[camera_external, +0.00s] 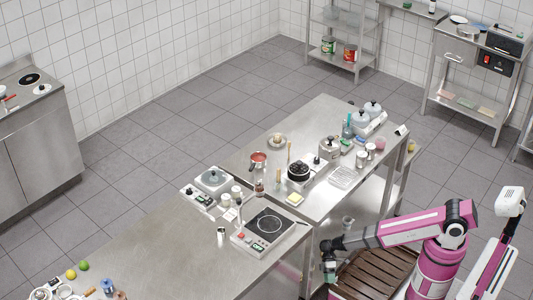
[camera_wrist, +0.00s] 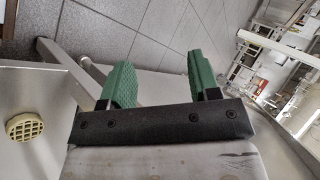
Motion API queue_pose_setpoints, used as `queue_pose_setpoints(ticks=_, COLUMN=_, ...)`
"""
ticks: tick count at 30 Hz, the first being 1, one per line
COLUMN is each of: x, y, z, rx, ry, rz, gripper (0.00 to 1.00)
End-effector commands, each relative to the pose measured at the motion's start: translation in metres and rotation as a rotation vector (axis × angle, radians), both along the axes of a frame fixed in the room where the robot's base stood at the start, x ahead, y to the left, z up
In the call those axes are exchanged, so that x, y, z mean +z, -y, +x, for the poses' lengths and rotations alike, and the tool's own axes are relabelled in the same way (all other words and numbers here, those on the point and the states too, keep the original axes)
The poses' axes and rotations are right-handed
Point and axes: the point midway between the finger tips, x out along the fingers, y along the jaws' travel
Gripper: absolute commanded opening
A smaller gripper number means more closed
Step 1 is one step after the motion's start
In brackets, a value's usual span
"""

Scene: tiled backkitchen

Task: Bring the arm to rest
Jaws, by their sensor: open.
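My arm, pink and black, stands at the lower right in the external view and is bent, with the forearm reaching left. My gripper (camera_external: 328,270) is at its end, beside the right edge of the near steel table (camera_external: 180,262). In the wrist view my gripper (camera_wrist: 161,82) shows two green ridged fingers wide apart, with nothing between them. Grey floor tiles and part of a steel frame show beyond the fingers.
An induction hob (camera_external: 270,225) and a scale (camera_external: 213,180) stand nearer. A brown slatted platform (camera_external: 375,270) lies below my arm. Tiled floor (camera_external: 190,110) is clear behind.

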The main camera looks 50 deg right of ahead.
Motion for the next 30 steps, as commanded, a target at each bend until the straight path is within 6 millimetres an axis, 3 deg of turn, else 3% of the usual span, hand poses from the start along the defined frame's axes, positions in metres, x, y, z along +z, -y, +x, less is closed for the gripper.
queue_pose_setpoints(ticks=1, x=0.012, y=0.024, z=0.010, rx=-0.050, ry=0.021, rz=-0.062, gripper=0.56)
queue_pose_setpoints(ticks=9, x=0.052, y=0.144, z=0.057, rx=-0.343, ry=0.114, rz=-0.402, gripper=0.56)
queue_pose_setpoints(ticks=18, x=0.104, y=0.279, z=0.082, rx=-0.699, ry=0.225, rz=-0.717, gripper=0.56)
queue_pose_setpoints(ticks=23, x=0.120, y=0.319, z=0.085, rx=-0.813, ry=0.261, rz=-0.806, gripper=0.56)
queue_pose_setpoints(ticks=30, x=0.121, y=0.320, z=0.085, rx=-0.819, ry=0.263, rz=-0.809, gripper=0.56)
